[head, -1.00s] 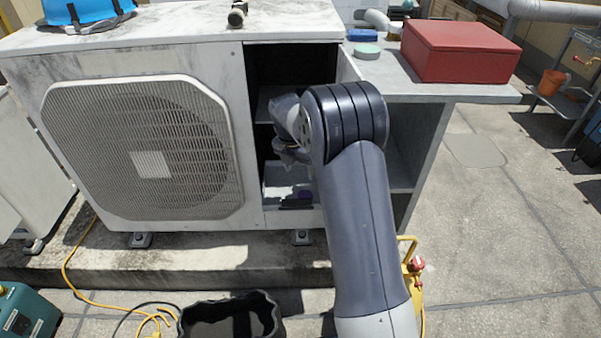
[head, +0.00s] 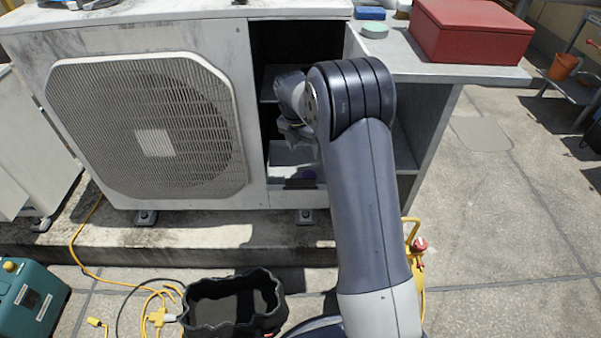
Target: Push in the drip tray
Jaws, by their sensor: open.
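The condenser unit's right bay (head: 290,45) stands open, with a dark inside. A pale grey tray-like part (head: 285,157), apparently the drip tray, is low in this bay. A dark strip and a small purple spot show at its front. My arm hides its right side, so I cannot tell how far it sticks out. My gripper (head: 292,138) is open at the bay's mouth, above the pale part. It is partly hidden by my wrist, and I cannot see it touching the tray.
A red box (head: 470,32), a green round item (head: 375,31) and a blue block (head: 370,13) sit on the side shelf. A black bin (head: 232,300), yellow cable (head: 75,250) and teal case (head: 28,295) are on the ground. Paving at right is clear.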

